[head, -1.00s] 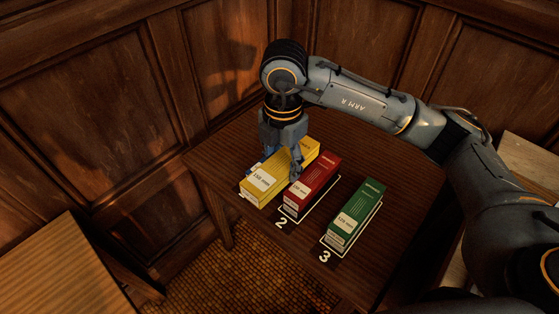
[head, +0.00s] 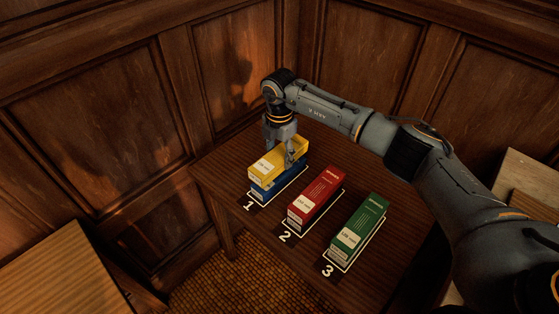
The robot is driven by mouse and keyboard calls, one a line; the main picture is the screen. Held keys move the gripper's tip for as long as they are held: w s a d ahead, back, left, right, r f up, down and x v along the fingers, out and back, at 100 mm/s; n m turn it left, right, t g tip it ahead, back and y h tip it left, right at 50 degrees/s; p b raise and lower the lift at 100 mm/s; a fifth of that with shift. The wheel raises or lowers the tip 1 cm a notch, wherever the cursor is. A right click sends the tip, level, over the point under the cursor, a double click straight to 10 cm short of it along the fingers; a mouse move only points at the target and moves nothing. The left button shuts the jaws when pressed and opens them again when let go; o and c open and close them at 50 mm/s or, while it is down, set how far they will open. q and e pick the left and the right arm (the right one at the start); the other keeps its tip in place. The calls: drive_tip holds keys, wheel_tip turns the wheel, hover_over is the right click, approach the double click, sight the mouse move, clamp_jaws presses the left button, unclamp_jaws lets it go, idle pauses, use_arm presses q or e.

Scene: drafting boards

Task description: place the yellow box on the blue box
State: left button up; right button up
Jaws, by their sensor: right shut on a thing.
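The yellow box (head: 267,168) is in the right gripper (head: 284,156), whose fingers are shut on its sides near its far end. The yellow box is directly over the blue box (head: 263,192) and looks lined up with it. I cannot tell whether the two touch. The blue box lies at the spot marked 1 on the dark wooden table (head: 225,183), its top hidden by the yellow box. My left gripper is not in view.
A red box (head: 320,197) lies at spot 2 and a green box (head: 362,226) at spot 3, both to the right. Wood-panelled walls stand close behind the table. Another wooden table (head: 50,280) is at the lower left.

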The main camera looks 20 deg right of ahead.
sight(279, 162)
drive_tip(key=shift+w+d+f, duration=0.1)
drive_tip(key=shift+w+f, duration=0.25)
drive_tip(key=shift+f, duration=0.3)
wheel_tip(279, 162, down, 3)
drive_tip(key=shift+r, duration=0.15)
drive_tip(key=o, duration=1.3)
drive_tip(key=shift+o, duration=0.2)
